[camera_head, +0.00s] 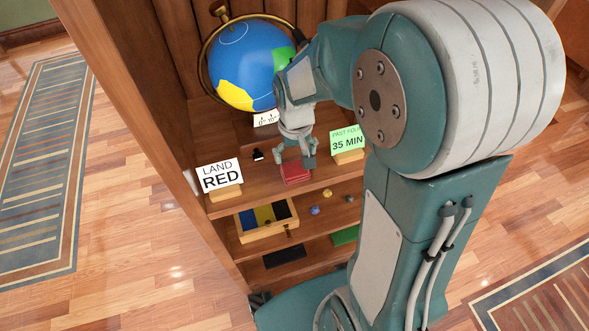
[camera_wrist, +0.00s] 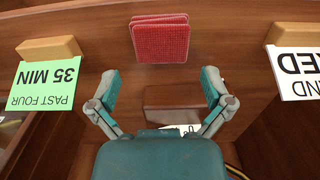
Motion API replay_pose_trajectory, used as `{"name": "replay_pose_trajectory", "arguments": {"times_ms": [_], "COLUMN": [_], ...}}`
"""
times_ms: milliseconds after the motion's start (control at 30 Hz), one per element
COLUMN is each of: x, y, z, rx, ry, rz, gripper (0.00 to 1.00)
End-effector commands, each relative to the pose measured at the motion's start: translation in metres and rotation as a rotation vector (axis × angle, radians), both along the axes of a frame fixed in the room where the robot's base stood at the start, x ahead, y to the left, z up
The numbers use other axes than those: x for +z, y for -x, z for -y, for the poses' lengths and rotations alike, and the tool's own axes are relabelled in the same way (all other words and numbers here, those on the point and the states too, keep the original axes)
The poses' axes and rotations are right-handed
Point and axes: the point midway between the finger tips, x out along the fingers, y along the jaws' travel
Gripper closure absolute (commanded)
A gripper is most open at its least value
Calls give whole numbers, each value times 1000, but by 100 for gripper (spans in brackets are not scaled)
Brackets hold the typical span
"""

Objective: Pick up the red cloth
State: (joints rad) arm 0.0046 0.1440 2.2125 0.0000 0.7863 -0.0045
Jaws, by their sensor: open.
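The red cloth (camera_head: 296,173) lies folded on the upper shelf of the wooden bookcase, near its front edge and between two signs. In the wrist view the cloth (camera_wrist: 160,40) shows as a red textured square, ahead of the fingertips and roughly centred. My gripper (camera_head: 296,160) is above the shelf at the cloth in the head view. In the wrist view my gripper (camera_wrist: 162,85) has its two fingers spread wide with nothing between them, apart from the cloth. The head view does not clearly show the gap between fingers and cloth.
A "LAND RED" sign (camera_head: 219,176) stands left of the cloth and a green "35 MIN" sign (camera_head: 347,141) right of it. A globe (camera_head: 240,66) stands behind. A small black object (camera_head: 258,155) sits nearby. A divided wooden tray (camera_head: 242,230) is on the shelf below.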

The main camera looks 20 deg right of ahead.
Motion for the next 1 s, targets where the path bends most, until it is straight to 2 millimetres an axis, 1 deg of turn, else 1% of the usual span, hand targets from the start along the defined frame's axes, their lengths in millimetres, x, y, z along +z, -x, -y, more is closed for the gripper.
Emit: {"name": "replay_pose_trajectory", "arguments": {"times_ms": [167,300,433,533,733,767,800,833,867,967,1000], "x": [-15,-37,-53,-58,-58,-58,-58,-58,-58,-58,-58], "y": [2,7,7,7,7,7,7,7,7,7,7], "z": [0,-1,-1,-1,-1,-1,-1,-1,-1,-1,-1], "rx": [0,0,0,0,0,0,0,0,0,0,0], "ry": [0,0,0,0,0,0,0,0,0,0,0], "rz": [-2,-4,-2,-1,1,1,1,1,1,1,1], "gripper": [0,0,0,0,0,13,31,45,55,55,62]}}
